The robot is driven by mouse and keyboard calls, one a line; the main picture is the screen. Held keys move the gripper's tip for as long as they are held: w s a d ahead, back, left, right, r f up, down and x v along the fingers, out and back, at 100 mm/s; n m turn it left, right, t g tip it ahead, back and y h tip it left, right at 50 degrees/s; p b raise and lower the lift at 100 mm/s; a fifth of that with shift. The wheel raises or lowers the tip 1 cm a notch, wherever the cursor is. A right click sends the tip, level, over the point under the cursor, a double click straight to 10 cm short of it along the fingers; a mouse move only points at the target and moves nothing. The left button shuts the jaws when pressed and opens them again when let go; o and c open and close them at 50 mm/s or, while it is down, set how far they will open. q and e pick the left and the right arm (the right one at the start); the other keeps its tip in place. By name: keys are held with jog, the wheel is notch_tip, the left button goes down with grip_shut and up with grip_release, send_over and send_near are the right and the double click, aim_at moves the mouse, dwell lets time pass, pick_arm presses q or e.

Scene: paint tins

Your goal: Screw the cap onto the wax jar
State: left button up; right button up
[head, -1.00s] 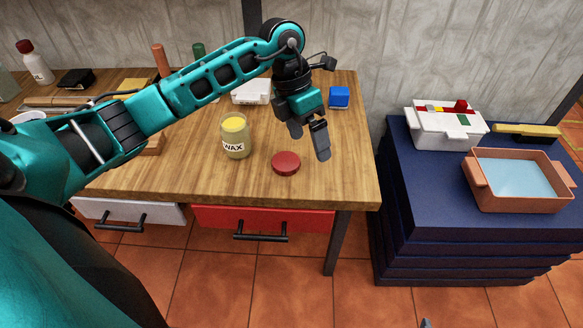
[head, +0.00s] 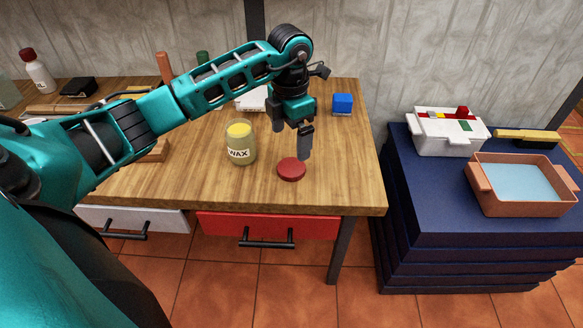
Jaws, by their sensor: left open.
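The wax jar (head: 240,144) is a glass jar with yellow contents and a WAX label. It stands upright and uncapped on the wooden table. The dark red round cap (head: 291,170) lies flat on the table to the right of the jar, close to the front edge. My left gripper (head: 292,142) is open and empty, fingers pointing down, above and just behind the cap. One finger shows near the cap's right rear side; whether it touches the cap I cannot tell. My right gripper is not in view.
A blue block (head: 342,104) and a white box (head: 252,98) stand behind the gripper. To the right, a dark blue stack (head: 425,215) bears a white case (head: 447,134) and a terracotta tray (head: 522,203). The table's front right corner is clear.

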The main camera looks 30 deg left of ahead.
aim_at(292, 166)
pick_arm(q)
jog(key=shift+f, duration=1.75)
jog(key=f, duration=0.5)
jog(key=shift+w+d+f+b, duration=0.1)
jog(key=shift+w+f+b, duration=0.05)
jog(key=shift+w+b, duration=0.2)
jog(key=shift+c, duration=0.3)
jog(key=c, duration=1)
notch_tip(292, 166, up, 20)
jog(key=p, duration=0.2)
